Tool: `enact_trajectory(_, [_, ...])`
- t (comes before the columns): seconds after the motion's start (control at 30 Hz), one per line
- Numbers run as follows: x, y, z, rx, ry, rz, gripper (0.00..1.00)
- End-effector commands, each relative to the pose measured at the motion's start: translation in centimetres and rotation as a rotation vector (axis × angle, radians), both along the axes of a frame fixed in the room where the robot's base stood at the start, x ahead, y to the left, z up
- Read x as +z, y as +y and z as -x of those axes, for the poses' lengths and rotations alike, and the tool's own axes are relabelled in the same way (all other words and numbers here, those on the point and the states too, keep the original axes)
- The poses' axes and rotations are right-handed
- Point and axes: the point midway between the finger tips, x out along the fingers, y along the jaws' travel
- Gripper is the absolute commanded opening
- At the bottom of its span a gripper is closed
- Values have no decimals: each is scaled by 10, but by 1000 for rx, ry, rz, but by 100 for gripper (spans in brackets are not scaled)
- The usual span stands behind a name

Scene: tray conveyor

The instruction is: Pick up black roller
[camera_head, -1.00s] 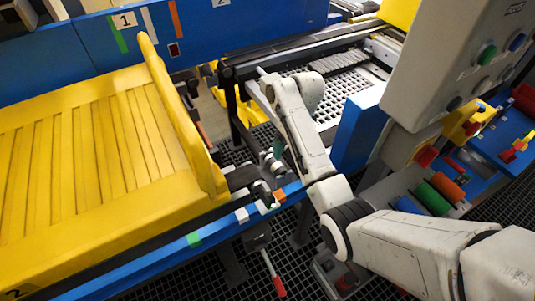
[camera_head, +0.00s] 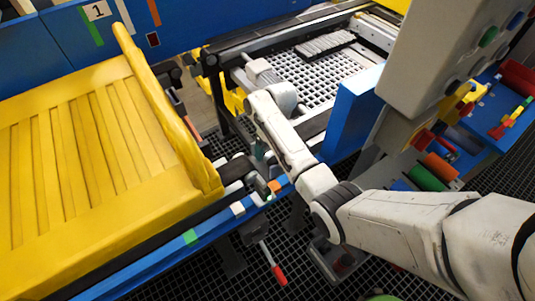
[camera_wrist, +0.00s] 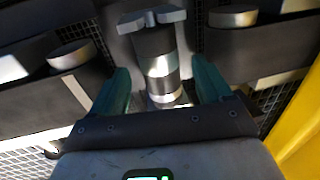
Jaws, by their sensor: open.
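In the wrist view, a dark cylindrical part with bright metal bands (camera_wrist: 158,62) lies between the two teal fingers of my gripper (camera_wrist: 162,84). It may be the black roller, but glare and blur leave this unsure. The fingers stand apart on either side of it, and contact is not clear. In the head view, dark rollers (camera_head: 238,168) sit at the end of the blue conveyor rail, beside the yellow tray. My gripper is mostly hidden there, with only a bit of teal finger (camera_head: 259,149) showing above the rollers.
The yellow tray (camera_head: 30,270) fills the left. Black brackets with silver-topped cylinders (camera_wrist: 68,55) flank the gripper, and a yellow edge (camera_wrist: 302,130) lies at right. A blue panel (camera_head: 350,112) and a grey button box (camera_head: 440,70) stand right of my arm.

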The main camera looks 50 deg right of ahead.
Motion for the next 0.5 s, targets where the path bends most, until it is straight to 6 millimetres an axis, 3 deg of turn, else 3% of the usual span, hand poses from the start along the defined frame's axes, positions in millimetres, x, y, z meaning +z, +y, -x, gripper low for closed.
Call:
enact_trajectory(0.13, [-16,2,0,-1,1,0,78])
enact_trajectory(0.4, [-19,3,-1,0,-1,0,78])
enact_trajectory(0.5, [-18,3,-1,0,-1,0,70])
